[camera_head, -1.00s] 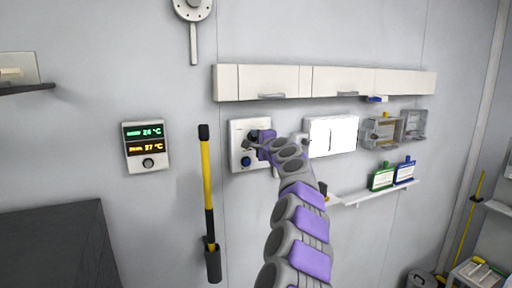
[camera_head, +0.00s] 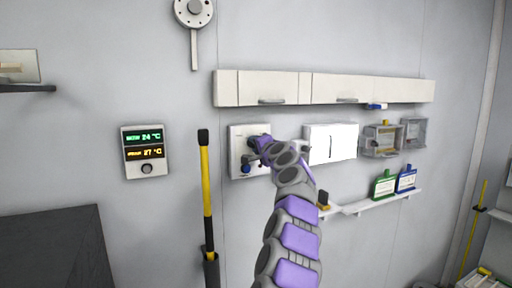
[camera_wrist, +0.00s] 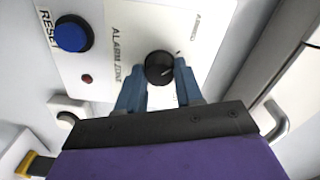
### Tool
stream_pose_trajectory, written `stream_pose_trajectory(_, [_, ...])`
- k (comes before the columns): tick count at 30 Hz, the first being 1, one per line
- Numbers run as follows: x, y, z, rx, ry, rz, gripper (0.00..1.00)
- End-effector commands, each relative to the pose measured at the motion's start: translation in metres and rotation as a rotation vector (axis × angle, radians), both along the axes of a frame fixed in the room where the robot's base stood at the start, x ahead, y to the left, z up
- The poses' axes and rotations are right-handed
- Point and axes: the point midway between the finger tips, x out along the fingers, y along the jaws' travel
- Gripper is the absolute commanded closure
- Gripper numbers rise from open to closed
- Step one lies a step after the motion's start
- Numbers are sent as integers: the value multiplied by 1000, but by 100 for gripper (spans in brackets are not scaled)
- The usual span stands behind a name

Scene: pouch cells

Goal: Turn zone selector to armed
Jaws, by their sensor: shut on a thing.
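The zone selector is a round black knob (camera_wrist: 158,66) with a white pointer mark, on a white panel (camera_wrist: 118,60) lettered "ALARM ZONE". A further small label near the panel's upper right edge is too blurred to read surely. My gripper (camera_wrist: 158,78) has its two blue fingers on either side of the knob and is shut on it. In the head view my gripper (camera_head: 258,145) is at the wall panel (camera_head: 237,138) and hides the knob.
A blue button (camera_wrist: 72,35) marked RESET and a small red light (camera_wrist: 87,79) sit beside the knob. Left of the panel are a yellow-handled pole (camera_head: 207,190) and a temperature display (camera_head: 145,152). Wall cabinets (camera_head: 330,86) hang above, and a white box (camera_head: 332,143) is at right.

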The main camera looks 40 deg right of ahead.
Motion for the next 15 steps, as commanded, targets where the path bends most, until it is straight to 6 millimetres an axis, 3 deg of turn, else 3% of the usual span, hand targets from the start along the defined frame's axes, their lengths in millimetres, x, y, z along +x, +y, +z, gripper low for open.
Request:
stream_pose_trajectory(1, [2, 0, -9, 3, 16, 3, 95])
stream_pose_trajectory(5, [2, 0, -9, 3, 16, 4, 95])
stream_pose_trajectory(6, [2, 0, -9, 3, 16, 4, 62])
stream_pose_trajectory(13, [1, 0, -6, 2, 10, 3, 39])
stream_pose_trajectory(15, [0, 0, -4, 2, 7, 3, 39])
